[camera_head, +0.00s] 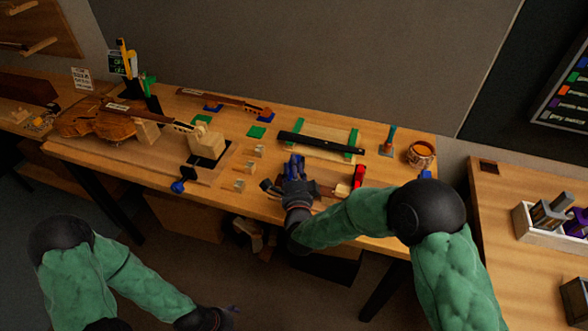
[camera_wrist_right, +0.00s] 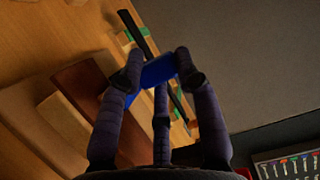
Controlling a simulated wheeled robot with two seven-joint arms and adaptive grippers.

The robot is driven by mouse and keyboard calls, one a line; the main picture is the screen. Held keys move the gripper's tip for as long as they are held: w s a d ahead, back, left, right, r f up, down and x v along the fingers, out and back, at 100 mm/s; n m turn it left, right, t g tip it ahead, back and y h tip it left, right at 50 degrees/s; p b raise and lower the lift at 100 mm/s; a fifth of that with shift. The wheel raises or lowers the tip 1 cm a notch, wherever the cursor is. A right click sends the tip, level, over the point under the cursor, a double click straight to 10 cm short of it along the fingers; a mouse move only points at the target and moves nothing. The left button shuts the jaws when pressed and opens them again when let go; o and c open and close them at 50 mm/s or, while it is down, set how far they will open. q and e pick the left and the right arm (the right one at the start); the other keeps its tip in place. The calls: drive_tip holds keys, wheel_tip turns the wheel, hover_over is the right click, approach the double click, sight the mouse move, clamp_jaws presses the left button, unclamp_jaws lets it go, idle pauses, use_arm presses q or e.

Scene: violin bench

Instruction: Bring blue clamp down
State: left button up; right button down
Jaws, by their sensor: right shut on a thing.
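My right gripper (camera_head: 295,178) is over the front part of the bench, right of the middle. It is shut on the blue clamp (camera_head: 294,163), whose blue top shows just beyond the fingers. In the right wrist view, the blue clamp (camera_wrist_right: 157,71) lies between the fingertips of my right gripper (camera_wrist_right: 156,78). Much of the clamp is hidden by the fingers, and I cannot tell whether it touches the wood below. My left gripper (camera_head: 212,318) is low at the bottom edge, away from the bench, and its fingers are unclear.
A red clamp (camera_head: 358,177) stands right of my right gripper. A black bar (camera_head: 318,144) lies behind it on green pieces. A violin (camera_head: 95,120) and a dark clamp with blue ends (camera_head: 181,185) are at the left. A cup (camera_head: 421,154) stands at the right.

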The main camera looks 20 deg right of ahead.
drive_tip(key=shift+s+a+f, duration=0.15)
drive_tip(key=shift+a+f, duration=0.15)
drive_tip(key=shift+f, duration=0.25)
drive_tip(key=c, duration=0.8)
unclamp_jaws()
drive_tip(key=shift+o, duration=0.2)
drive_tip(key=shift+r, duration=0.1)
drive_tip(key=shift+d+r, duration=0.1)
drive_tip(key=shift+r, duration=0.05)
drive_tip(key=v, duration=1.1)
drive_tip(key=shift+s, duration=0.4)
